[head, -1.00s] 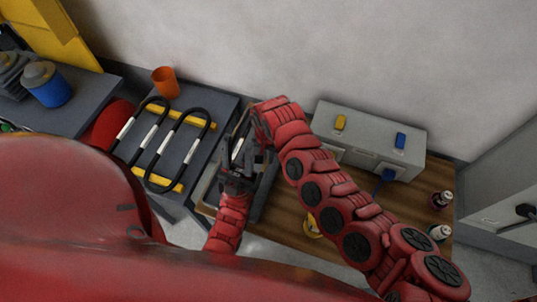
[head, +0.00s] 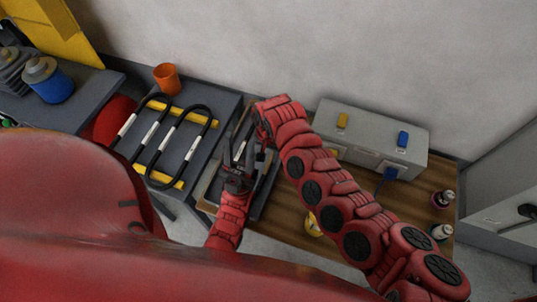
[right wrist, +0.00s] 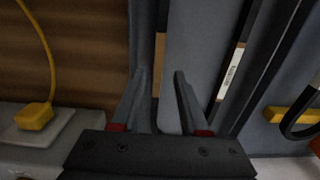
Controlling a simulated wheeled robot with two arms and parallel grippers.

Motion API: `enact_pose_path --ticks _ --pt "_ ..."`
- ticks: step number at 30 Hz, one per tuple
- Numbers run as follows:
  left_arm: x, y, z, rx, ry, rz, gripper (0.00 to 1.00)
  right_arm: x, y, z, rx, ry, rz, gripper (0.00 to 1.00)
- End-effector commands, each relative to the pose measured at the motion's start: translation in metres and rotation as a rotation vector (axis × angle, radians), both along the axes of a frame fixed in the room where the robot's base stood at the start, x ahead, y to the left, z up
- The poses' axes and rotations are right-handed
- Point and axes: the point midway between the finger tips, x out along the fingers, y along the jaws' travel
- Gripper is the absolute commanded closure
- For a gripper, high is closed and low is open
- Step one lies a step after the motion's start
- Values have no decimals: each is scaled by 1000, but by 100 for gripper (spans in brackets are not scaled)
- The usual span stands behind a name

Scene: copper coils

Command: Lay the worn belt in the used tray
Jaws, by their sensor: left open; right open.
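Two black looped belts, a left one (head: 135,135) and a right one (head: 204,126), each with white labels, lie across yellow bars on the grey stand. I cannot tell which is worn. A dark grey tray (head: 264,196) sits on the wooden table beside the stand, partly hidden by my grippers. My left gripper (head: 239,150) is open over the tray, fingers pointing up the picture. My right gripper is open and empty in the right wrist view (right wrist: 161,75), over grey tray surfaces; in the head view its fingers are mostly hidden. A white label (right wrist: 232,70) shows near it.
A grey box (head: 372,138) with yellow and blue plugs stands at the table's back. An orange cup (head: 167,79) stands on the stand's back edge. Two small bottles (head: 441,215) are at the table's right. Bare wood (head: 292,225) shows in front of the box.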

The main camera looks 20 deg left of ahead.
Motion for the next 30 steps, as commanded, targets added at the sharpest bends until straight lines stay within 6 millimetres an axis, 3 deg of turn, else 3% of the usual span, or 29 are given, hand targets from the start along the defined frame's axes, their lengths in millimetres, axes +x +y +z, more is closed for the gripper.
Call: enact_pose_path --ticks 1,5,9,14,18,30 --pt "0 0 8 0 0 0 58 1 0 11 1 -1 0 56" --pt "0 0 -5 0 0 0 58 1 1 30 6 -2 -1 56" --pt "0 0 -17 0 0 0 58 2 1 64 7 -6 -2 56" --pt "0 0 -21 0 0 0 58 1 1 95 4 -5 0 56" --pt "0 0 -12 0 0 0 58 2 0 119 1 -5 0 56" --pt "0 0 -11 0 0 0 58 0 -1 127 0 -1 0 56"
